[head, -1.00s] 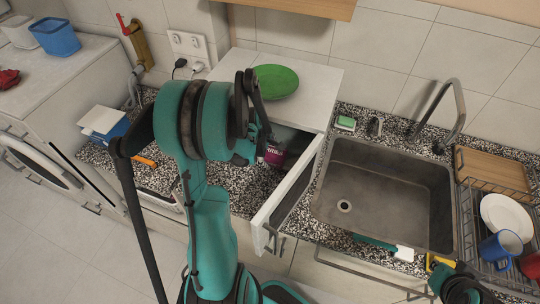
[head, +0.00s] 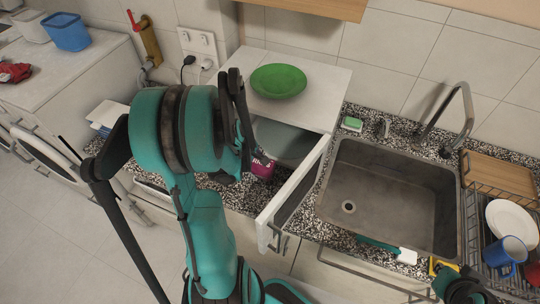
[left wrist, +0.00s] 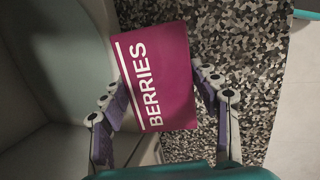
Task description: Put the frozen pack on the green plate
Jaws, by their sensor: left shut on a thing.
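The frozen pack (left wrist: 158,75) is a magenta box with the word BERRIES. My left gripper (left wrist: 162,88) is shut on it, one finger on each side. In the head view a small part of the pack (head: 262,168) shows beside my left arm, at the open front of a white microwave; the arm hides the fingers. The green plate (head: 278,81) lies empty on top of the microwave (head: 325,85), above and behind the pack. My right gripper (head: 466,287) is only partly seen at the lower right edge, and its jaws cannot be made out.
The microwave door (head: 293,195) stands open to the right of the pack. A grey turntable (head: 290,142) shows inside. Right of it are a sink (head: 385,200) with a tap (head: 458,110) and a dish rack (head: 480,225) with a white plate. Speckled counter lies below the pack.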

